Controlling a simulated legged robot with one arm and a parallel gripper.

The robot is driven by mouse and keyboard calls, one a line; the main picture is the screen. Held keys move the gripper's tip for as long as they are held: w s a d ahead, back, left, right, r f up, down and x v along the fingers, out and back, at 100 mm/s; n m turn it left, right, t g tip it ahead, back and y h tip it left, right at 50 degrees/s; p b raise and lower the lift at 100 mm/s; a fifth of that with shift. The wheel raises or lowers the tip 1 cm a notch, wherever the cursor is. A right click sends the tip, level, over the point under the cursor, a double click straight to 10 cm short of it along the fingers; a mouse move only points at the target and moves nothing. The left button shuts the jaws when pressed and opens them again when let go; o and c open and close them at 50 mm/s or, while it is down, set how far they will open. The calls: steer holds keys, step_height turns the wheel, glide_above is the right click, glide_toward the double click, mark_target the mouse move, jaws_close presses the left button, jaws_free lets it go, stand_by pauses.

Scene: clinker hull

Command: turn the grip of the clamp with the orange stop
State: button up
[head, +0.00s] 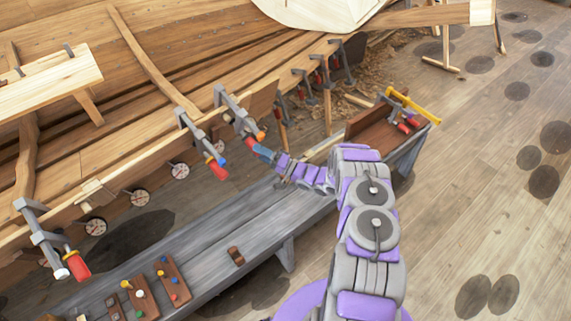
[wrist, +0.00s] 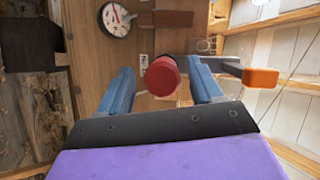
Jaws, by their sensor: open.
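The clamp with the orange stop (head: 232,106) is a grey bar clamp on the hull plank edge, upper middle of the head view. Its orange stop (wrist: 260,78) shows right of my gripper in the wrist view, at the end of a grey bar. Its red grip (wrist: 162,76) faces the camera end-on. My gripper (wrist: 162,90) is open, with its blue fingers on either side of the grip and a narrow gap on each side. In the head view my gripper (head: 261,151) is just below this clamp and partly covers the grip.
A white dial (wrist: 116,19) is near the left finger. A grey bench (head: 210,235) with pegged wooden blocks runs below.

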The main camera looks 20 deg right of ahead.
steer(key=p+v, duration=0.1)
steer(key=v, duration=1.4)
steer(key=shift+w, duration=0.15)
stand_by(0.4)
steer(key=s+a+r+n+t+h+p, duration=0.1)
steer(key=s+a+r+n+h+p, duration=0.2)
steer(key=s+r+n+h, duration=0.4)
steer(key=shift+n+y, duration=0.3)
steer(key=shift+n, duration=0.4)
steer(key=b+x, duration=0.1)
steer(key=x, duration=0.5)
steer(key=d+f+b+x, duration=0.1)
steer(key=x, duration=0.6)
steer(key=f+b+x, duration=0.1)
steer(key=x, duration=0.5)
steer(key=shift+w+d+f, duration=0.1)
steer(key=shift+w+d, duration=0.05)
steer(key=shift+w, duration=0.4)
steer(key=shift+c, duration=0.3)
steer(key=c, duration=0.9)
steer(key=shift+c, duration=0.2)
